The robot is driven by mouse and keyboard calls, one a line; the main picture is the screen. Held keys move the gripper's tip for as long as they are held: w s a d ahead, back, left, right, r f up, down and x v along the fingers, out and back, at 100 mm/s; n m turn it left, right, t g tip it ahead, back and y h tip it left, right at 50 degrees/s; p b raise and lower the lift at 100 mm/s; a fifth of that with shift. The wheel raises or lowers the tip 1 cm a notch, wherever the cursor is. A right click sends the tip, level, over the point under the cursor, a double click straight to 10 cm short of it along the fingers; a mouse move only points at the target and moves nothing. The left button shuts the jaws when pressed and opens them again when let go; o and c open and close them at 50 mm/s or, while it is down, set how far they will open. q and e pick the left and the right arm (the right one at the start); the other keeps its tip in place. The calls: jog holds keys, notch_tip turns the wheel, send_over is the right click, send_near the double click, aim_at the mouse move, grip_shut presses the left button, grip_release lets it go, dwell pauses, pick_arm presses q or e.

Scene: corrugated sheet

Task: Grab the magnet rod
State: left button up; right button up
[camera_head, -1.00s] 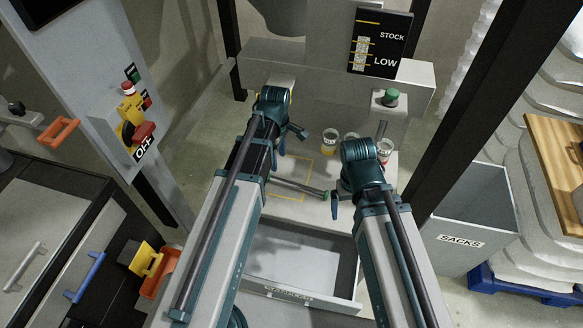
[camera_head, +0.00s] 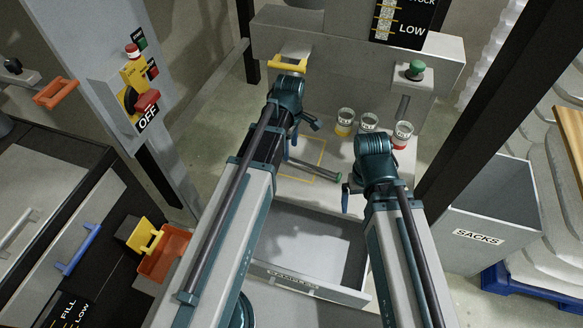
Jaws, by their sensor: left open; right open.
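The magnet rod looks to be the thin dark rod with a green end (camera_head: 317,170). It lies slantwise across the yellow outline on the pale worktop. My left gripper (camera_head: 303,131) is open above the worktop, just up and left of the rod in the picture. Its fingers point down, and I cannot tell whether they touch the rod. My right gripper (camera_head: 347,188) is open and empty, close to the rod's green end at its right. Its wrist hides part of the fingers.
An open drawer (camera_head: 275,285) juts out below the worktop. Three small cups (camera_head: 369,122) stand behind the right wrist. A green button (camera_head: 416,69) is at the back right. A switch post (camera_head: 140,105) stands left and a grey SACKS bin (camera_head: 490,215) right.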

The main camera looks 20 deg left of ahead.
aim_at(291, 159)
pick_arm(q)
jog(key=shift+f, duration=0.5)
pick_arm(e)
jog(key=shift+f, duration=0.5)
pick_arm(q)
jog(key=shift+f, duration=0.1)
pick_arm(e)
jog(key=shift+f, duration=0.1)
pick_arm(q)
jog(key=f+b, duration=0.1)
jog(key=b, duration=0.1)
jog(key=f+b, duration=0.1)
jog(key=f, duration=0.1)
jog(key=f+b, duration=0.2)
jog(key=shift+w+d+b, duration=0.15)
jog(key=shift+w+b, duration=0.1)
jog(key=shift+b, duration=0.05)
pick_arm(e)
notch_tip(291, 159, down, 5)
pick_arm(q)
grip_shut()
